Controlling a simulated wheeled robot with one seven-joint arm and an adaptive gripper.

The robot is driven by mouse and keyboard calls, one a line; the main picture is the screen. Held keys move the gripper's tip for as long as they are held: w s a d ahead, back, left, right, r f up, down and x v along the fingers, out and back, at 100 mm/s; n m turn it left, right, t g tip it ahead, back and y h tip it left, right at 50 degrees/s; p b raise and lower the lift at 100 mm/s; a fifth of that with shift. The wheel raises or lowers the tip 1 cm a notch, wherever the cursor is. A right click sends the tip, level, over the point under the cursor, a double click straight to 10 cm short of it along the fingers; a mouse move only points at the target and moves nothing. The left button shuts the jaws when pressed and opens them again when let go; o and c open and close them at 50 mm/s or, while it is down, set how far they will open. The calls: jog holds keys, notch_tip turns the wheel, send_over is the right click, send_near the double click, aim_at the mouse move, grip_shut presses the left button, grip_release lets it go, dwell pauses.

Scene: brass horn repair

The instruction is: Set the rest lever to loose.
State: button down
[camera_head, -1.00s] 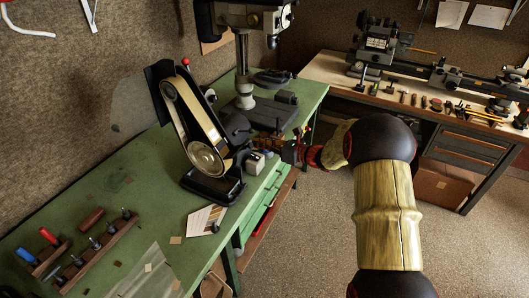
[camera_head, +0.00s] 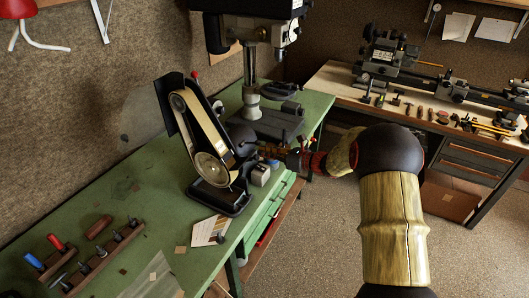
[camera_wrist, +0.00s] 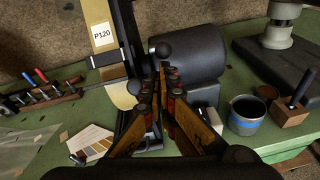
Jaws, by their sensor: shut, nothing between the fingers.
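The belt sander (camera_head: 212,169) stands on the green bench, its belt tilted; in the wrist view the belt housing carries a P120 label (camera_wrist: 102,34). A red-knobbed lever (camera_head: 195,74) stands at the sander's top. My gripper (camera_wrist: 159,78) is shut and empty, beside the sander's right side; it also shows in the head view (camera_head: 268,152). The fingers hide part of the rest area.
A blue-grey tin (camera_wrist: 245,116) and a wooden block with a dark peg (camera_wrist: 292,110) stand right of my gripper. A drill press (camera_head: 252,85) stands behind. A tool rack (camera_head: 103,257) and a colour card (camera_head: 209,231) lie on the bench (camera_head: 150,190).

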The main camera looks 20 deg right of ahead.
jog(key=shift+r+g+h+p, duration=0.3)
jog(key=shift+r+p, duration=0.2)
jog(key=shift+p, duration=0.55)
jog(key=w+a+r+g+h+p, duration=0.3)
jog(key=r+p, duration=0.4)
jog(key=p, duration=1.2)
jog(key=shift+r+g+h, duration=0.15)
jog(key=shift+g+h, duration=0.35)
jog(key=shift+g, duration=0.1)
